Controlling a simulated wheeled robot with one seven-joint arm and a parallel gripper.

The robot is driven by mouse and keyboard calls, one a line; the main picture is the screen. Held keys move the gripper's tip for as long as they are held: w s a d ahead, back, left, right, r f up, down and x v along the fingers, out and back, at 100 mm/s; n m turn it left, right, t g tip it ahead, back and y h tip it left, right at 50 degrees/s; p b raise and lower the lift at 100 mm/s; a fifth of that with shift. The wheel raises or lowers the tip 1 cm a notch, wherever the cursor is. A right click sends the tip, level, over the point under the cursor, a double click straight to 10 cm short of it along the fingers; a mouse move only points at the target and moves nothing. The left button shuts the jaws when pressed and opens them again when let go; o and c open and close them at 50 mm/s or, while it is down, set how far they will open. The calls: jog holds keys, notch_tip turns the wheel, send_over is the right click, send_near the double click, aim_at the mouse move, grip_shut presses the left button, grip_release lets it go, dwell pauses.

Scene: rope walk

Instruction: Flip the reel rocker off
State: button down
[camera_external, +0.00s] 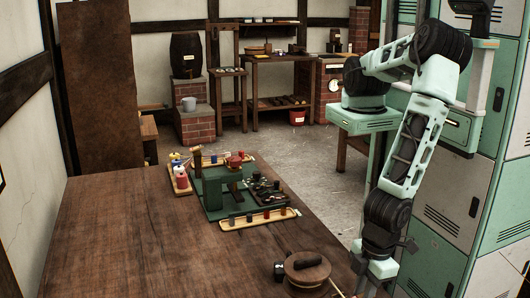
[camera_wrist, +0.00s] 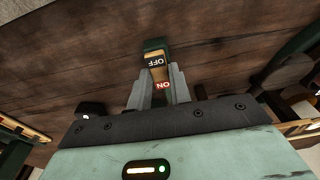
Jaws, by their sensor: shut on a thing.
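The OFF part is farther from my palm and the ON part nearer. My gripper (camera_wrist: 158,74) has its two grey fingers on either side of the rocker, shut on it. Which way the rocker is tipped I cannot tell. In the external view my arm reaches down at the lower right; its fingers and the rocker are hidden there.
A round wooden reel-like piece (camera_external: 307,270) lies on the brown table (camera_external: 140,240) near my wrist. A green stand (camera_external: 218,185) with trays of small coloured pieces (camera_external: 258,219) is farther back. The table's left part is clear. Green lockers (camera_external: 490,210) stand at the right.

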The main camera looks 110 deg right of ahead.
jog(key=c, duration=1.3)
grip_release()
jog(key=r+p, duration=0.5)
jog(key=s+r+p, duration=0.1)
jog(key=r+p, duration=0.4)
jog(key=r, duration=0.1)
jog(key=s+r+p, duration=0.1)
jog(key=r+p, duration=0.4)
jog(key=r, duration=0.1)
jog(key=shift+r, duration=0.15)
